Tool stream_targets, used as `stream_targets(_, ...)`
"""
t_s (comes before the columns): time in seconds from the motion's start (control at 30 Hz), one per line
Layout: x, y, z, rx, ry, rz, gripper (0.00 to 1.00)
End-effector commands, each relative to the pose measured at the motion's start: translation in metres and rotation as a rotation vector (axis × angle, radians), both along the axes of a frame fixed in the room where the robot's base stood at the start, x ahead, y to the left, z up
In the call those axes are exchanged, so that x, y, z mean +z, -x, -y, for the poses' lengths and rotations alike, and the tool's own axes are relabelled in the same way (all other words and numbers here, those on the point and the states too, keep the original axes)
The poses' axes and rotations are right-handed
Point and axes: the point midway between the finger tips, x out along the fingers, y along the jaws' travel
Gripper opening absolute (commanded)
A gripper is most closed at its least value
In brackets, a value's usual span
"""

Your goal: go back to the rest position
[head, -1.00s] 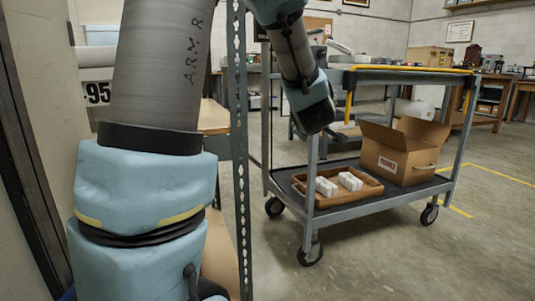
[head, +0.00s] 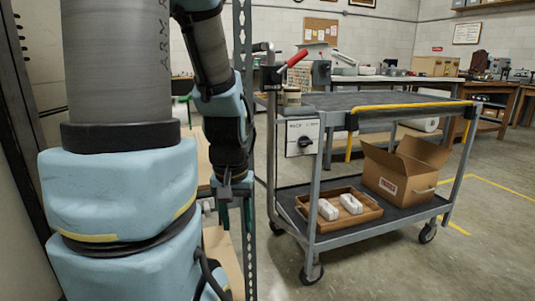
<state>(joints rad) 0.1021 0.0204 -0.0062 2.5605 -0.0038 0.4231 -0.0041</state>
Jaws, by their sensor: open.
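My gripper (head: 235,207) hangs low at the end of my arm in the head view, left of the cart and in front of the upright metal post. Its fingers point down, look empty and stand apart from the cart. The fingertips are small and dark here. The cart (head: 395,101) is grey with a yellow handle rail and stands on wheels to the right of my arm.
On the cart's lower shelf are a wooden tray (head: 368,214) with two white blocks and an open cardboard box (head: 405,185). A perforated metal post (head: 250,265) stands close to my arm. Workbenches line the back wall. The floor at right is clear.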

Motion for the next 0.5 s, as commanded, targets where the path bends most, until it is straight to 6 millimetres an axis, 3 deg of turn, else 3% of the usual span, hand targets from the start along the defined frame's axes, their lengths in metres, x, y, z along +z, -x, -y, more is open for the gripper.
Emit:
stream_targets(0.03,0.035,0.0,0.0,0.0,0.0,0.0,0.46)
stream_targets(0.5,0.184,0.0,0.0,0.001,0.001,0.001,0.46)
